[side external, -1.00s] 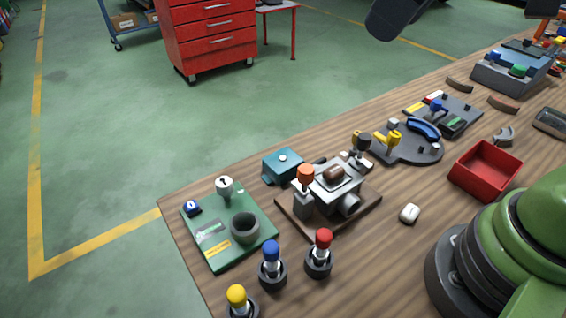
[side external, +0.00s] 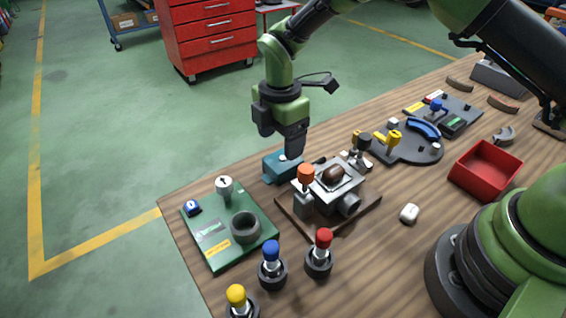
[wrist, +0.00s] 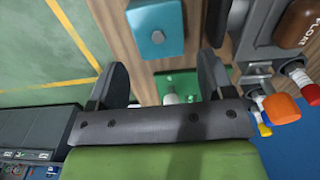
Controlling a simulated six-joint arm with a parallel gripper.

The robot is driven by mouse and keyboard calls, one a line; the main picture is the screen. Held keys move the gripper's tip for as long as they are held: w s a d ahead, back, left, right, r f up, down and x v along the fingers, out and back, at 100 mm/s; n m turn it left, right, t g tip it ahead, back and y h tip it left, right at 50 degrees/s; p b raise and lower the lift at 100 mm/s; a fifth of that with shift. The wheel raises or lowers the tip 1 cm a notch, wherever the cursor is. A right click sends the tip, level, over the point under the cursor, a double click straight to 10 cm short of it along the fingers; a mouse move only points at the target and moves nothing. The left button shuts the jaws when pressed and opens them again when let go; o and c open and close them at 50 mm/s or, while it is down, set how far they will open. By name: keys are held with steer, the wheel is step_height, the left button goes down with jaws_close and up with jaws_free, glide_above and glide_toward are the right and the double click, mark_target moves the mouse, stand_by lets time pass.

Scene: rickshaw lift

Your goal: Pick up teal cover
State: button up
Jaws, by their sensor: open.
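The teal cover (side external: 275,170) is a small box-like piece with a pale round knob on top. It sits at the far edge of the wooden table, just left of the grey machine block. My gripper (side external: 281,142) points down over the cover and partly hides its top in the side view. In the wrist view, the cover (wrist: 155,30) lies beyond the open fingers (wrist: 163,72), near the top edge, with its knob showing. Nothing is between the fingers. I cannot tell the exact height gap.
The grey block with an orange-topped lever (side external: 305,180) stands close right of the cover. A green board (side external: 228,240) with a dark ring lies to the left. Blue, red and yellow knobs stand in front. A red bin (side external: 486,170) is at the right.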

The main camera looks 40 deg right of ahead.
mark_target(283, 162)
steer(key=f, duration=0.7)
steer(key=shift+d, duration=0.35)
steer(key=c, duration=0.7)
